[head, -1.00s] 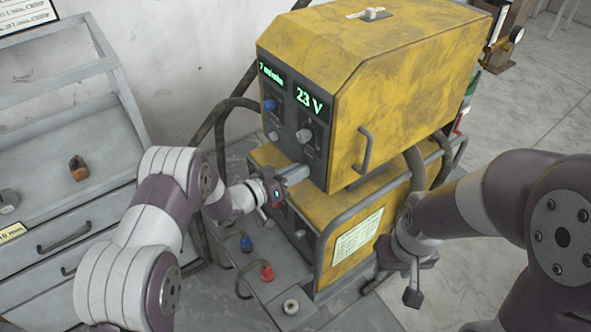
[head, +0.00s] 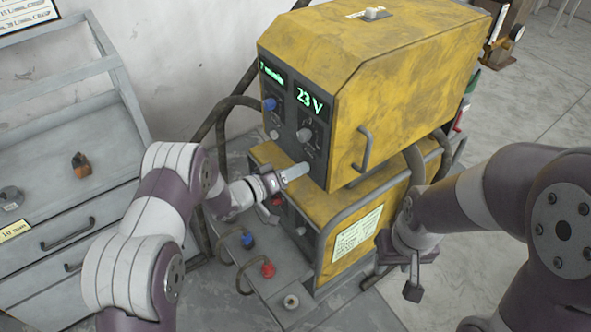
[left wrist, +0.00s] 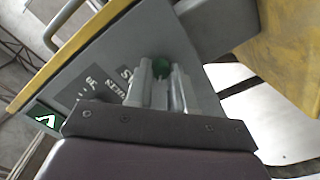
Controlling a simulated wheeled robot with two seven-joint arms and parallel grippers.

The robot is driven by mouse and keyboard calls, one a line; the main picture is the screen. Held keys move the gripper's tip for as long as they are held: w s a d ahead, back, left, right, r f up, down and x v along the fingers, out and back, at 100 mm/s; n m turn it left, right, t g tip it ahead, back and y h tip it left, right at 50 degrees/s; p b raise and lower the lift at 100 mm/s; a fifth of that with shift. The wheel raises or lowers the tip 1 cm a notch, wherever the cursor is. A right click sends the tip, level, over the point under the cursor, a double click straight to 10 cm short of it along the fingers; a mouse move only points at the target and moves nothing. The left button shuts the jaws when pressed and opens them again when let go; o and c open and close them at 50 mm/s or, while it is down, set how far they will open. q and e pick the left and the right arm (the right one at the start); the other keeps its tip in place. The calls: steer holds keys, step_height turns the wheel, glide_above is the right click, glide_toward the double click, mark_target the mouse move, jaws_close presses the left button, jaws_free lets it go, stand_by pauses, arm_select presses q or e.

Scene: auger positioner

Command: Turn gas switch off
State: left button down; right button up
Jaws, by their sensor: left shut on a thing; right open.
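The yellow welding machine (head: 410,80) stands in the middle of the head view, with a dark front panel of knobs and a green 23 V display (head: 309,101). My left gripper (head: 299,171) is at the lower part of this panel. In the left wrist view its fingers (left wrist: 161,90) are closed around a small green switch (left wrist: 161,68) beside white label text. The fingers hide most of the switch, and I cannot read its position. In the head view the gripper hides it. My right gripper (head: 393,284) is open and empty, beside the machine's lower right side.
A blue knob (head: 269,103) and a grey knob (head: 304,135) are on the panel. Blue (head: 247,240) and red (head: 267,269) cable plugs are below. A grey drawer cabinet (head: 60,215) stands at left. The floor at right (head: 545,100) is open.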

arm_select(q)
steer(key=c, duration=1)
jaws_free()
steer(key=b+v, duration=0.1)
steer(key=v, duration=1.1)
steer(key=shift+s+a, duration=0.25)
steer(key=shift+a, duration=0.05)
